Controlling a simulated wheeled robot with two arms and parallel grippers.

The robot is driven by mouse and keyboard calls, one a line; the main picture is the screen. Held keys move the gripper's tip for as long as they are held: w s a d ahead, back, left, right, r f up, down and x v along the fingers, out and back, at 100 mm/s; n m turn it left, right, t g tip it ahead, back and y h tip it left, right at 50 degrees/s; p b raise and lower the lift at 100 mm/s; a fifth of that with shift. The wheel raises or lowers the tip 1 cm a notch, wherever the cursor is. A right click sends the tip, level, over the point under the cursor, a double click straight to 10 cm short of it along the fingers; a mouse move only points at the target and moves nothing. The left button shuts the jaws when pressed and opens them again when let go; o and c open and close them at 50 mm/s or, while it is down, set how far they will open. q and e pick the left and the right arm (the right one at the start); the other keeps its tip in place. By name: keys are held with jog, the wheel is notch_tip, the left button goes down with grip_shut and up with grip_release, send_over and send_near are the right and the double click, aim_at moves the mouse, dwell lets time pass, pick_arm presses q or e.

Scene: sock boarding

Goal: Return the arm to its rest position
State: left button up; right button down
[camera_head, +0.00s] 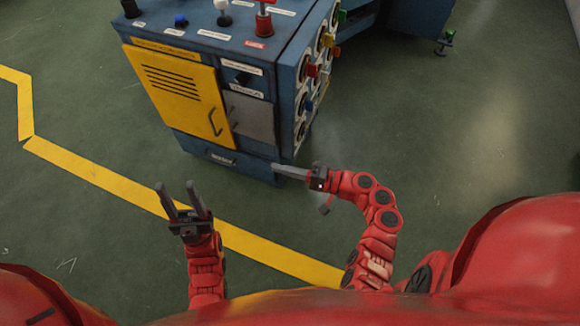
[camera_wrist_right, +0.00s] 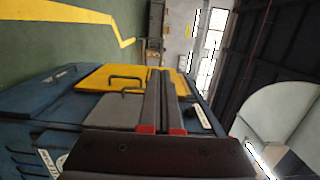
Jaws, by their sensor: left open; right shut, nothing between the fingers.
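My left gripper (camera_head: 181,203) is open and empty, with its two dark fingers pointing up over the green floor at lower left in the head view. My right gripper (camera_head: 292,172) is shut and empty. Its fingers point left, by the lower right corner of the blue machine (camera_head: 272,84) in the head view. In the right wrist view my shut right gripper (camera_wrist_right: 161,92) has its fingers side by side, with the machine's yellow door (camera_wrist_right: 98,77) behind them. I cannot tell the exact gap between these fingers and the machine.
The machine has a yellow door (camera_head: 176,92), a grey panel (camera_head: 250,115), and knobs and levers on its top and right side. Another blue unit (camera_head: 418,16) stands at the upper right. A yellow line (camera_head: 110,181) crosses the green floor. The floor at right is clear.

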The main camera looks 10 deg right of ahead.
jog(key=shift+v, duration=1.15)
jog(key=shift+w+f, duration=0.1)
